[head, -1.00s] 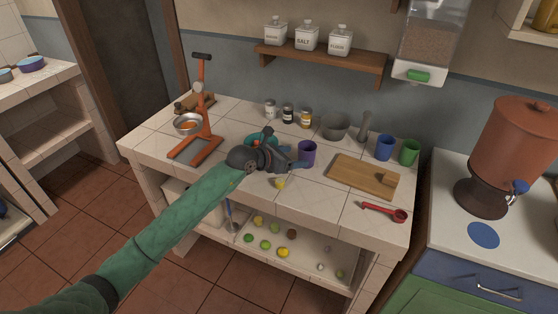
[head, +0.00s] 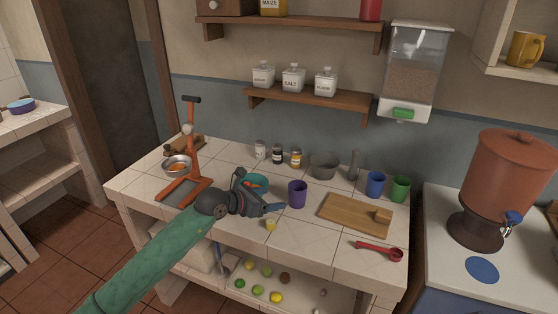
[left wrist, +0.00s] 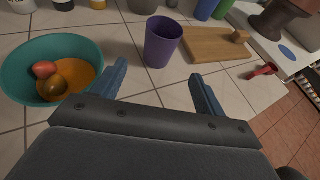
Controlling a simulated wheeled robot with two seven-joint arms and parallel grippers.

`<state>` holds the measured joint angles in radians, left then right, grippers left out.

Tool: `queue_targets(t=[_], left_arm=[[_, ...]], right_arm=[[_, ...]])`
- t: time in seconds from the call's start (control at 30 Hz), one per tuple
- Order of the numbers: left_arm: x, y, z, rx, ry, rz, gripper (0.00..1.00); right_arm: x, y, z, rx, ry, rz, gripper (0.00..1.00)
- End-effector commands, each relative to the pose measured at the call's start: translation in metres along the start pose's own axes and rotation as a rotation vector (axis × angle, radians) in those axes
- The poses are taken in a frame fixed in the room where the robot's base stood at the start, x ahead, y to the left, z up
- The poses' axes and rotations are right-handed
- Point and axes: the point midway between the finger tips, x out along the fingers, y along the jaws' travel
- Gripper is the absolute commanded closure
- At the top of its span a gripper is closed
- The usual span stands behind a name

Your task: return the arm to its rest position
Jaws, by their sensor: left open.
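My left arm reaches in from the lower left over the tiled counter (head: 313,233). My left gripper (head: 276,197) is above the counter, in front of the teal bowl (head: 258,181) and left of the purple cup (head: 297,195). In the left wrist view its blue fingers (left wrist: 160,92) are spread apart with nothing between them. The purple cup (left wrist: 162,42) stands upright beyond the fingers. The teal bowl (left wrist: 22,62) holds orange contents and lies to the left. My right gripper does not show.
An orange press (head: 191,150) stands at the counter's left. A cutting board (head: 345,214), a red scoop (head: 378,251), blue and green cups (head: 400,189), a grey bowl (head: 323,165) and jars share the counter.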

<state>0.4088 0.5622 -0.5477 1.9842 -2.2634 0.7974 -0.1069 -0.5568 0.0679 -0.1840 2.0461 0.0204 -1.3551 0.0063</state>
Motion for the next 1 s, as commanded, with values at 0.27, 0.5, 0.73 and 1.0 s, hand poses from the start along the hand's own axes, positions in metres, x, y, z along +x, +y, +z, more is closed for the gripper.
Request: queue_targets(t=[0.27,0.5,0.73,1.0], left_arm=[[-0.009,-0.049,0.018,-0.209,-0.222,-0.129,0.28],[-0.06,-0.083,0.052,-0.701,-0.645,-0.264,0.28],[-0.122,-0.056,0.035,-1.252,-1.001,-0.227,0.28],[-0.177,-0.024,-0.069,-1.938,-1.285,0.04,0.28]], right_arm=[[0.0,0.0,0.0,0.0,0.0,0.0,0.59],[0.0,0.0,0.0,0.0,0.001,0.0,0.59],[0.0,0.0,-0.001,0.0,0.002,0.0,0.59],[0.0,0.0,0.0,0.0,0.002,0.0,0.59]])
